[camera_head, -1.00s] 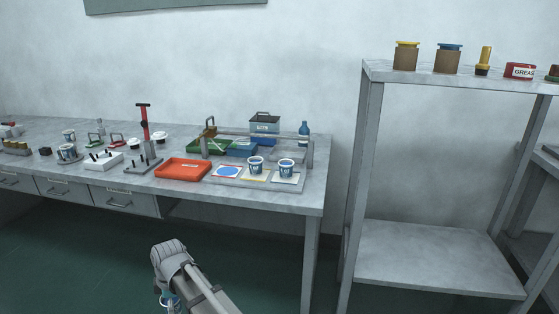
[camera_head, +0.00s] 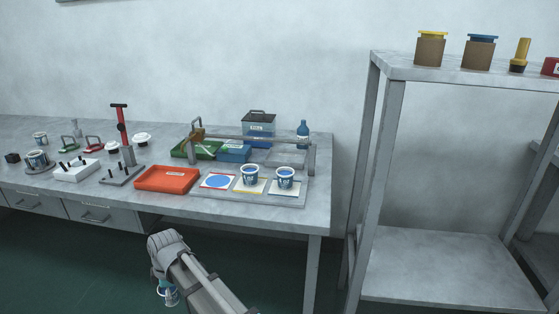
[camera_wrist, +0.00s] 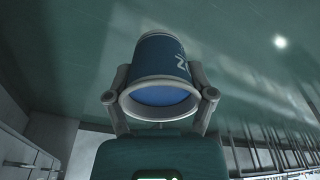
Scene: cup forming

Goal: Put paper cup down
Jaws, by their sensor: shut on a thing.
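My gripper (camera_wrist: 161,100) is shut around a blue and white paper cup (camera_wrist: 160,58). In the wrist view the cup sits between the two fingers, its pale rim and blue inside facing the camera. In the head view the held cup (camera_head: 168,293) shows at the lower left, below my arm and in front of the table (camera_head: 240,213), lower than its top. Two similar cups stand upright on the grey tray at the table's right: one on a yellow-edged card (camera_head: 250,175), one on a blue-edged card (camera_head: 286,178). A card with a blue disc (camera_head: 218,181) beside them bears no cup.
An orange tray (camera_head: 166,179) lies left of the grey tray (camera_head: 298,199). Green (camera_head: 203,149) and blue (camera_head: 234,152) bins stand behind. A metal shelf unit (camera_head: 377,190) stands right of the table. Drawers (camera_head: 98,212) line the table's front.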

